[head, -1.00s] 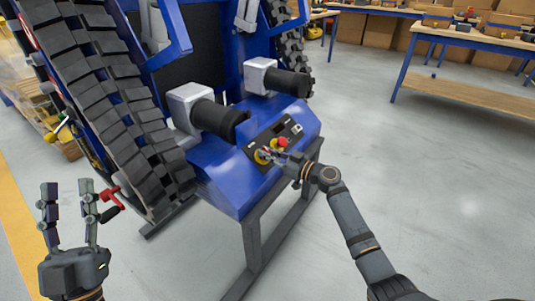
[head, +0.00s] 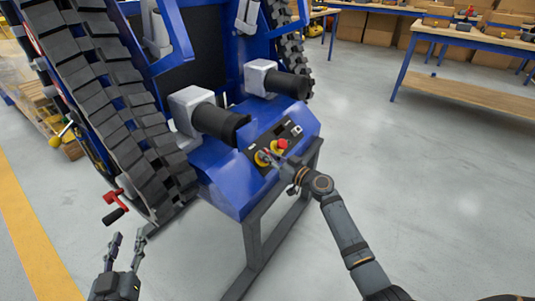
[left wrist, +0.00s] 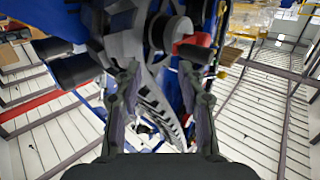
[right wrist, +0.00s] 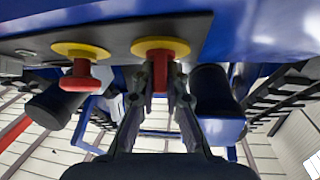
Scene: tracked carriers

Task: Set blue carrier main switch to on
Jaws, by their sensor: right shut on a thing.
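The blue carrier (head: 232,192) stands in the middle of the head view. Its front panel (head: 295,132) carries two red controls on yellow discs. My right gripper (head: 268,155) is at the nearer-left one and shut on its red switch handle (right wrist: 161,68); the handle sits between my fingertips in the right wrist view. The other red knob (head: 282,144) is beside it, untouched, and also shows in the right wrist view (right wrist: 80,76). My fingers partly hide the held switch in the head view. My left gripper (head: 128,242) is open and empty, low at left.
A red crank handle (head: 115,200) sticks out near the left track (head: 140,150), close to my left gripper. Two black cylinders (head: 222,121) jut out above the panel. The floor to the right is clear up to a workbench (head: 480,90).

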